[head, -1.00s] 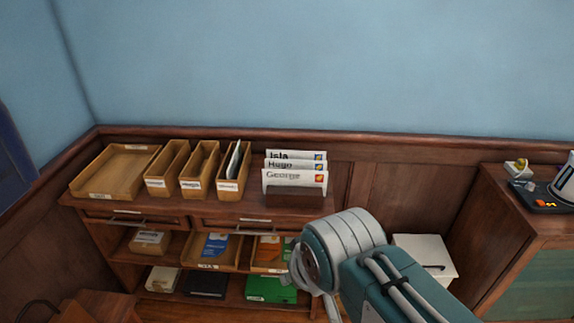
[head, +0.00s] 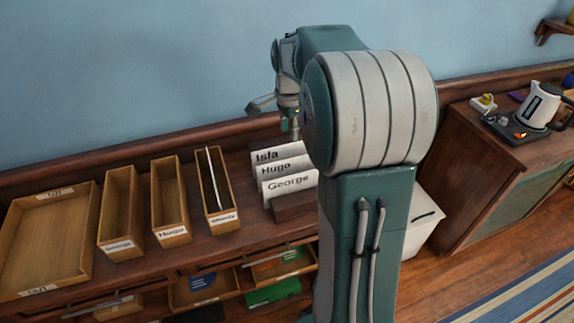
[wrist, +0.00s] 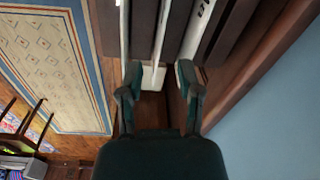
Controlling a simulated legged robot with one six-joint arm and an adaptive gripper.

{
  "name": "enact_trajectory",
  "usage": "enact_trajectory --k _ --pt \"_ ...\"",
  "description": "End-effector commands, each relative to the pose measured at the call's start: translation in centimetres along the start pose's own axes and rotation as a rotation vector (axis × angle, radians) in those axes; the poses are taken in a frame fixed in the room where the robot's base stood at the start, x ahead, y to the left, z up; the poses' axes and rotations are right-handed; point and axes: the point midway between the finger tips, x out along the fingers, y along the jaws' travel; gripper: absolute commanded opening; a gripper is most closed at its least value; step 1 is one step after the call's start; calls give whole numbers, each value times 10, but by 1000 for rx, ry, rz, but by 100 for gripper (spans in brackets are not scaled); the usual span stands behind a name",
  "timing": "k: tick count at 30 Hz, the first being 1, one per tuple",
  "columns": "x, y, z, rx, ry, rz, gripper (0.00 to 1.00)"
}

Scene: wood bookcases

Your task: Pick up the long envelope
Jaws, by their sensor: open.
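Three white envelopes stand upright, one behind another, in a dark wooden holder (head: 294,208): Isla (head: 266,156) at the back, Hugo (head: 276,171) in the middle, George (head: 288,186) in front. My arm hides their right ends, and I cannot tell which is the long one. My gripper (head: 288,124) is above the holder, near the back envelope. In the wrist view my gripper (wrist: 157,82) is open, with a white envelope edge (wrist: 159,45) showing between its fingers. Contact cannot be told.
Left of the holder stand a narrow wooden bin (head: 222,190) with a thin upright item in it, two empty bins (head: 170,200), and a wide tray (head: 45,245). A kettle (head: 541,105) stands on the right cabinet. The wall (head: 120,70) is close behind.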

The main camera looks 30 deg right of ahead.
Motion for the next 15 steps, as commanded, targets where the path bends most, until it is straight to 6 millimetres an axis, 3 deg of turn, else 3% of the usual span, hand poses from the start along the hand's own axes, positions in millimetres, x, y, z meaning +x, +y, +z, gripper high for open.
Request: enact_trajectory --k 1,6,15 --pt "11 -6 -13 68 -6 20 46" --pt "30 -14 -33 203 -14 53 46" --pt "71 -12 -34 222 -15 59 46"
